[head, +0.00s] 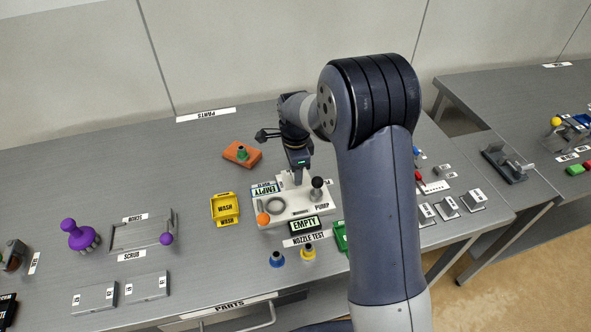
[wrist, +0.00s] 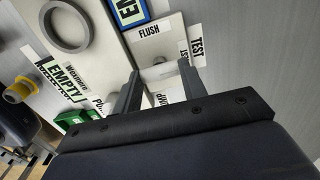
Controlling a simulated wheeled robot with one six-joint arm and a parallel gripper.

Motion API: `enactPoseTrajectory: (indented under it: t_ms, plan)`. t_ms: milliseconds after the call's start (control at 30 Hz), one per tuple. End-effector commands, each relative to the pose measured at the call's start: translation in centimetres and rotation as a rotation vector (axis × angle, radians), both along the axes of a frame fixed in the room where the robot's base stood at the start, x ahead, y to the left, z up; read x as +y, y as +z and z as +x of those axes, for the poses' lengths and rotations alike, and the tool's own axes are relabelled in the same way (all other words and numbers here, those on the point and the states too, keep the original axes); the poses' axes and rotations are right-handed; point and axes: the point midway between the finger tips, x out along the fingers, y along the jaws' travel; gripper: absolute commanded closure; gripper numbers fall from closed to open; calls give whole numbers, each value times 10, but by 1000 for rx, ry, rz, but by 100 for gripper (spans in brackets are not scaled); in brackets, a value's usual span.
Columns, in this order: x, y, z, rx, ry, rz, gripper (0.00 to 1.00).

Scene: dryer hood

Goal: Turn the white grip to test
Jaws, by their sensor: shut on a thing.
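The white grip (wrist: 160,73) shows in the wrist view as a pale piece between the two fingers, with the FLUSH label (wrist: 148,29) above it and the TEST label (wrist: 198,47) to its right. My gripper (wrist: 160,68) is shut on it. Which label the grip points at, I cannot tell. In the head view my gripper (head: 298,180) reaches down onto the back of the white nozzle test base (head: 292,214), and the grip is hidden behind it there.
A grey ring (head: 275,205), an orange ball (head: 263,219) and a dark knob (head: 317,183) stand close by on the base. A yellow WASH tray (head: 225,209) is to the left, an orange block (head: 242,154) behind. Bare table lies between the purple-knobbed scrub fixture (head: 142,233) and the tray.

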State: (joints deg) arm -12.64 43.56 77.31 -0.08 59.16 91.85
Motion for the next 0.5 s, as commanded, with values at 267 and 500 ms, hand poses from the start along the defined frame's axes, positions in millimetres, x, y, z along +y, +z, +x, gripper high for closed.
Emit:
enactPoseTrajectory:
  t_ms: [267,500]
  plan:
    - [0,1,1,-4,-7,3,83]
    - [0,1,1,-3,-6,3,48]
